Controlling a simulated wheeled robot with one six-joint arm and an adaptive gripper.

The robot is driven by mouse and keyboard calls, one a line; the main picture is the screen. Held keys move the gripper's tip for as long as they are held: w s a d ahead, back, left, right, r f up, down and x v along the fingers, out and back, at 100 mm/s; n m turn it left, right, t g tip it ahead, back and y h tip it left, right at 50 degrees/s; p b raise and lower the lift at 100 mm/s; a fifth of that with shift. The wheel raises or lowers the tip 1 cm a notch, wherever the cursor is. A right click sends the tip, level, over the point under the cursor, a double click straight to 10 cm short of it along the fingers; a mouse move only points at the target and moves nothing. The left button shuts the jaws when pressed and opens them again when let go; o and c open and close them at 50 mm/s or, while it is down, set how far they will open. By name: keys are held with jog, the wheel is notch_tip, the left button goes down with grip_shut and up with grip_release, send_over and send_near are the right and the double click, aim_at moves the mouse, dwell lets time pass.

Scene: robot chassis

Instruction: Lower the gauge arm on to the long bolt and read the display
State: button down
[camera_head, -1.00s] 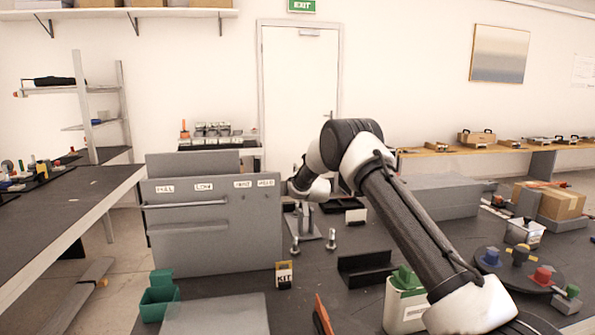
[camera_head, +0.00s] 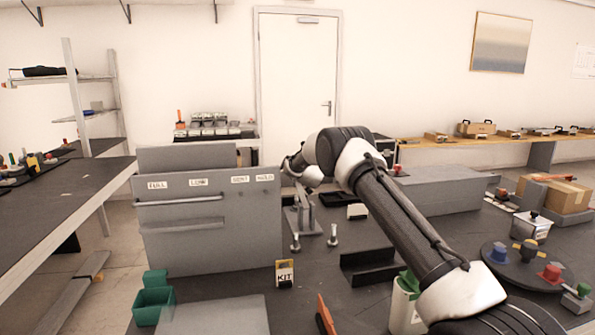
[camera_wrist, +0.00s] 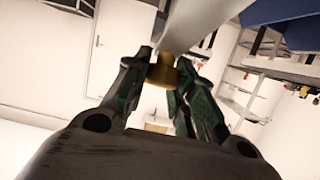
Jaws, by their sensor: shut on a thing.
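In the wrist view, my gripper (camera_wrist: 164,72) is shut on a yellow knob (camera_wrist: 162,70) at the end of a pale grey bar (camera_wrist: 196,25), which looks like the gauge arm. In the head view, my gripper is not clearly visible; the end of my arm is beyond the labelled grey cabinet. A grey metal stand (camera_head: 303,221) stands below it. Two upright bolts stand in front: one on the left (camera_head: 295,243) and one on the right (camera_head: 332,235). I cannot tell surely which is longer. No readable display shows.
The grey cabinet (camera_head: 208,236) stands left of the bolts. A round tray with coloured knobs (camera_head: 500,264) is at right. Bare dark bench lies between bolts and holder.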

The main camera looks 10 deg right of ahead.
jog(key=shift+w+f, duration=0.2)
jog(key=shift+f, duration=0.4)
jog(key=shift+w+f, duration=0.2)
jog(key=shift+f, duration=0.4)
jog(key=c, duration=1.2)
grip_release()
jog(key=shift+o, duration=0.2)
jog(key=shift+r, duration=0.1)
jog(key=shift+s+r, duration=0.15)
jog(key=shift+s, duration=0.05)
notch_tip(320, 180, up, 3)
send_over(303, 196)
jog(key=shift+r, duration=0.1)
